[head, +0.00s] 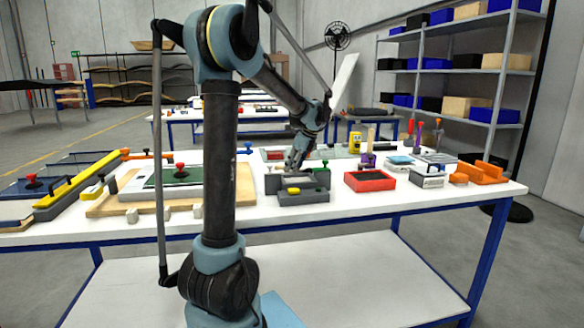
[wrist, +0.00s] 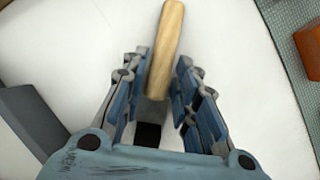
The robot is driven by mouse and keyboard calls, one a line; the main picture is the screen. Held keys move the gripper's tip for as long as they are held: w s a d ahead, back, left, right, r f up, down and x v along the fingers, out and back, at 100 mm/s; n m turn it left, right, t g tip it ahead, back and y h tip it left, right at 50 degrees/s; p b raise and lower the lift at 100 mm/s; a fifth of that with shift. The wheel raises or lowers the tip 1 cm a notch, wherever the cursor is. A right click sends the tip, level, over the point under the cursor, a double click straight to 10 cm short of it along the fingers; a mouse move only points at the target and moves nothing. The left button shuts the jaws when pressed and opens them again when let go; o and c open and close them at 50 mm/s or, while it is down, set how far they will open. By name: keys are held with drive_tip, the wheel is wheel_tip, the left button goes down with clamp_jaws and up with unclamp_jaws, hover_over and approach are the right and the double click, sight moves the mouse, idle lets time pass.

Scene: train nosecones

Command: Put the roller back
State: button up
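A light wooden handle (wrist: 166,45), which looks like the roller's, points up and slightly right in the wrist view. Its lower end lies between the two fingers of my gripper (wrist: 160,97). The fingers are spread, with the handle close to the left finger and a gap to the right one. A small black part (wrist: 148,134) shows lower between the fingers; I cannot tell if it belongs to the roller. In the head view my gripper (head: 293,163) is low over the table, by a grey block-like holder (head: 303,196). The roller cannot be made out there.
The white table (head: 270,211) holds a red tray (head: 370,181) right of the holder, orange pieces (head: 483,173) at the far right and a green plate (head: 186,176) on a wooden board at left. A dark grey bar (wrist: 30,118) and an orange piece (wrist: 310,50) flank the handle.

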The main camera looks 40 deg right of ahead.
idle(0.3)
drive_tip(key=v, duration=1.2)
